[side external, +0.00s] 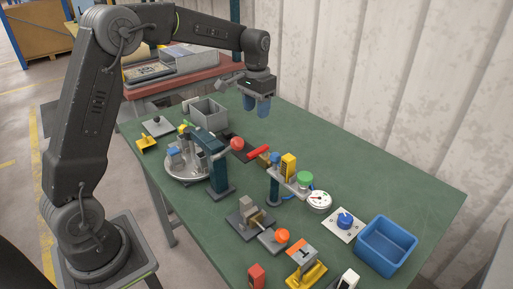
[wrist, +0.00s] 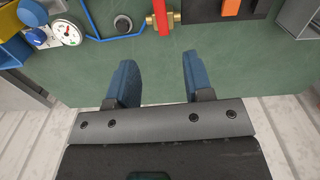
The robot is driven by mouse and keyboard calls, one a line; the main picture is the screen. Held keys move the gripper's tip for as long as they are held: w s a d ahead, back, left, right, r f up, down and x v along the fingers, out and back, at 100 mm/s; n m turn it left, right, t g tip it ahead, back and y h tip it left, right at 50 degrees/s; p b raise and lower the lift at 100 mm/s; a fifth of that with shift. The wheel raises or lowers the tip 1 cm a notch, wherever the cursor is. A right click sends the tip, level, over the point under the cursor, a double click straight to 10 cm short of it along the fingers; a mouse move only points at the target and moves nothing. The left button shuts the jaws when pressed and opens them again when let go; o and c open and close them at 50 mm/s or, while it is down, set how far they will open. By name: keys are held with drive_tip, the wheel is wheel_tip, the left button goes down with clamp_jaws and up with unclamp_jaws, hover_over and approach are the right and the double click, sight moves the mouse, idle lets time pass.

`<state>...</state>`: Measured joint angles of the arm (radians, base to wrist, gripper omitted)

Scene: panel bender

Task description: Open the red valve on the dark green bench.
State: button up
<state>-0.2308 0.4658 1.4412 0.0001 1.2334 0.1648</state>
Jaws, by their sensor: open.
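The red valve shows as a red lever handle (side external: 258,153) with a brass body beside it, near the middle of the dark green bench (side external: 390,180). In the wrist view the red handle (wrist: 160,12) is at the top edge, partly cut off, over brass fittings. My gripper (side external: 257,106) is above the far part of the bench, behind the valve and apart from it. Its two blue fingers point down. In the wrist view my gripper (wrist: 158,62) is open and empty, with bare green bench between the fingers.
A gauge (side external: 318,201) and a green button (side external: 305,177) stand to the valve's right. A blue bin (side external: 370,253) and a blue knob (side external: 345,217) are at the right. A turntable fixture (side external: 185,172) and a grey box (side external: 209,114) are left. The bench along the wall is clear.

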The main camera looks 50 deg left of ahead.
sight(257, 150)
wheel_tip(257, 150, down, 14)
drive_tip(key=shift+r, duration=0.1)
idle(0.5)
clamp_jaws()
idle(0.3)
